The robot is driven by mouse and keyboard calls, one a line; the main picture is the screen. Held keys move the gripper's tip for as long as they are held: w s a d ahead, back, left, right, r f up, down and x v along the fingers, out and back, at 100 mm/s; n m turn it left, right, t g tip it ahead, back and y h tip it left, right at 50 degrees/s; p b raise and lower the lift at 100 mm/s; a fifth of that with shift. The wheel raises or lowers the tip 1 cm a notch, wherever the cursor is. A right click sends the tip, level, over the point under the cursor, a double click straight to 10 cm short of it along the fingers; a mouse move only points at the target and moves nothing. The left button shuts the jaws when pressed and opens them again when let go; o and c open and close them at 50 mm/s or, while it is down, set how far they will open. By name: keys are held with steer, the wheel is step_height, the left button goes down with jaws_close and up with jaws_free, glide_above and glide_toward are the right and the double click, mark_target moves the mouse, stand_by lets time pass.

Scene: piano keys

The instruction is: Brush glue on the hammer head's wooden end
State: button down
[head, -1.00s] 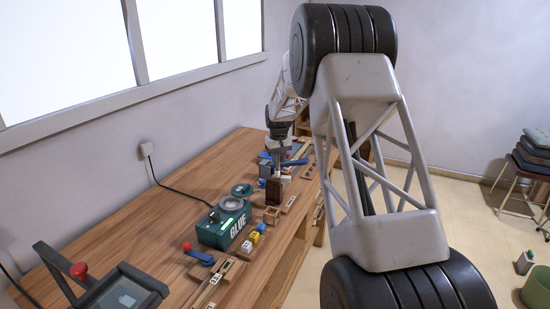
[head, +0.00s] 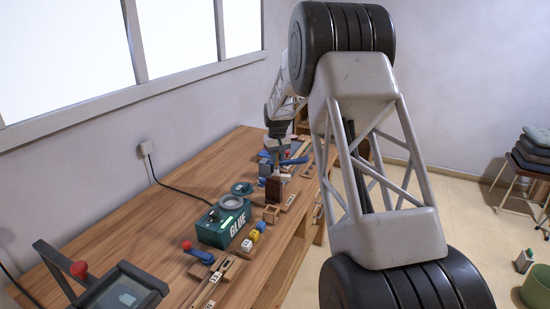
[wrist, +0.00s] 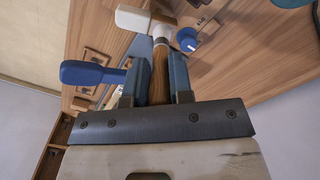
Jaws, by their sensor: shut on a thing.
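My gripper (wrist: 155,82) is shut on a wooden-handled tool, seemingly the brush (wrist: 160,75), which points away from the wrist between the blue fingers. A pale collar shows near its far end; its tip is hard to make out. A white piece with a wooden part, possibly the hammer head (wrist: 140,19), lies just beyond the tool's end; I cannot tell whether they touch. In the head view my gripper (head: 278,140) is over the far part of the bench, small and partly hidden. The green glue box (head: 224,225) with a round grey top stands nearer, left of it.
A blue-handled tool (wrist: 92,73) lies left of the fingers in the wrist view, and a blue knob (wrist: 188,40) is to the right. A dark brown block (head: 273,189) stands below my gripper. Yellow and white dice-like blocks sit beside the glue box.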

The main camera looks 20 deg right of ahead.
steer(key=shift+s+d, duration=0.2)
steer(key=shift+d, duration=0.2)
steer(key=shift+w+a, duration=0.3)
steer(key=shift+a, duration=0.25)
steer(key=shift+w+a, duration=0.25)
steer(key=shift+a, duration=0.25)
steer(key=shift+s+d, duration=0.3)
steer(key=shift+d, duration=0.25)
steer(key=shift+s+d, duration=0.25)
steer(key=shift+d, duration=0.25)
steer(key=shift+r, duration=4.05)
steer(key=shift+w+a, duration=0.3)
steer(key=shift+a, duration=0.25)
steer(key=shift+w+a, duration=0.25)
steer(key=shift+a, duration=0.25)
steer(key=shift+f, duration=0.15)
